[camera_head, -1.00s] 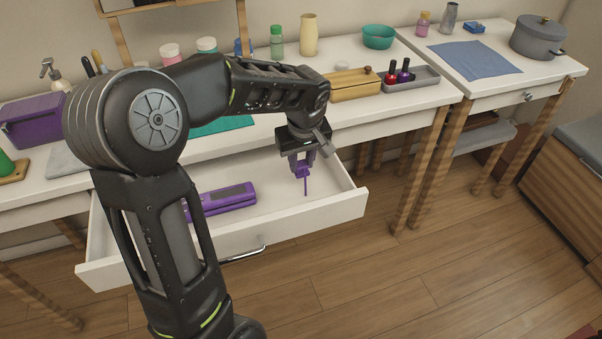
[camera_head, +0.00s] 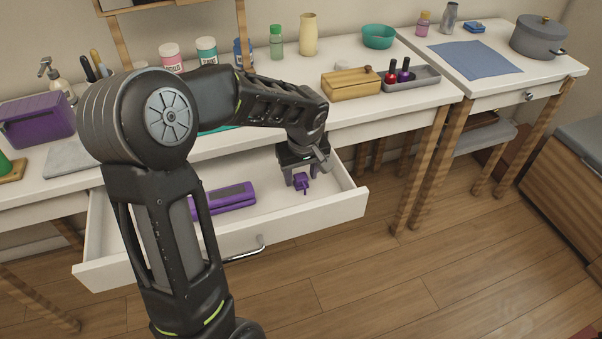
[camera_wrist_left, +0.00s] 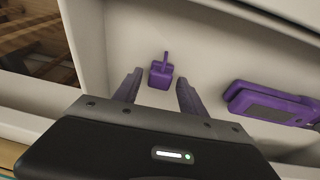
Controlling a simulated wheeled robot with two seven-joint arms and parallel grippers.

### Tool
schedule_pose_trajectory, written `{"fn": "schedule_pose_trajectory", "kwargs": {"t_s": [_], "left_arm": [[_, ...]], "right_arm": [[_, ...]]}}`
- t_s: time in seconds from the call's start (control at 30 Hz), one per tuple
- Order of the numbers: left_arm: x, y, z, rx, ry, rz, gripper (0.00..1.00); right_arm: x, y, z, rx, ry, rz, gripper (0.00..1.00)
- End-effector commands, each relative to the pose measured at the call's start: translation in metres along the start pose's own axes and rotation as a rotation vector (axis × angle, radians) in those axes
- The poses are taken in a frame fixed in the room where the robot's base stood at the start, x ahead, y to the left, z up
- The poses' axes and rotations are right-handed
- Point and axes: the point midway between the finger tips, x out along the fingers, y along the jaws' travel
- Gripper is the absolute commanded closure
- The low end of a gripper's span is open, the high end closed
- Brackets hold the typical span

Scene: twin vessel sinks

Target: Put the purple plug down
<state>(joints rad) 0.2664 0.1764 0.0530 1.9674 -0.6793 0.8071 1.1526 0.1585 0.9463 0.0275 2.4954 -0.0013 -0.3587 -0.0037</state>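The purple plug (camera_head: 302,185) is in the open white drawer (camera_head: 105,268), toward its right end. In the left wrist view the plug (camera_wrist_left: 160,76) appears to rest on the drawer floor, its thin prong pointing up the picture. My left gripper (camera_head: 300,177) reaches down into the drawer over it. Its two fingers are spread in the left wrist view (camera_wrist_left: 159,84), with a gap on each side of the plug. My right gripper is not in view.
A purple handheld device (camera_head: 224,199) lies in the drawer left of the plug; it also shows in the left wrist view (camera_wrist_left: 268,103). The tabletop above holds a wooden box (camera_head: 352,86), a grey tray (camera_head: 424,78) and several jars. The drawer's front and side walls stand close by.

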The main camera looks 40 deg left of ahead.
Motion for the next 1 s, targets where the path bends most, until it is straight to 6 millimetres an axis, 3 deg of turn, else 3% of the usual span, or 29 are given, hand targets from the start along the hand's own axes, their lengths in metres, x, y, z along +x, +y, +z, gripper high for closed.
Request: {"fn": "schedule_pose_trajectory", "kwargs": {"t_s": [0.27, 0.43, 0.8, 1.0], "left_arm": [[-0.002, 0.0, 0.0, 0.0, 0.0, 0.0, 0.51], [-0.015, 0.001, -0.001, -0.001, 0.002, 0.002, 0.51], [-0.088, 0.001, -0.002, -0.001, 0.003, 0.004, 0.51], [-0.116, 0.001, -0.001, 0.001, 0.001, 0.002, 0.51]], "right_arm": [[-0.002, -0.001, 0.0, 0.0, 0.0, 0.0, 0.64], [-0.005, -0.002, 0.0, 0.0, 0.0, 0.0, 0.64], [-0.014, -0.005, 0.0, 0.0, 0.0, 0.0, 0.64], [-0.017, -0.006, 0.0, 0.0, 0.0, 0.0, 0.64]]}}
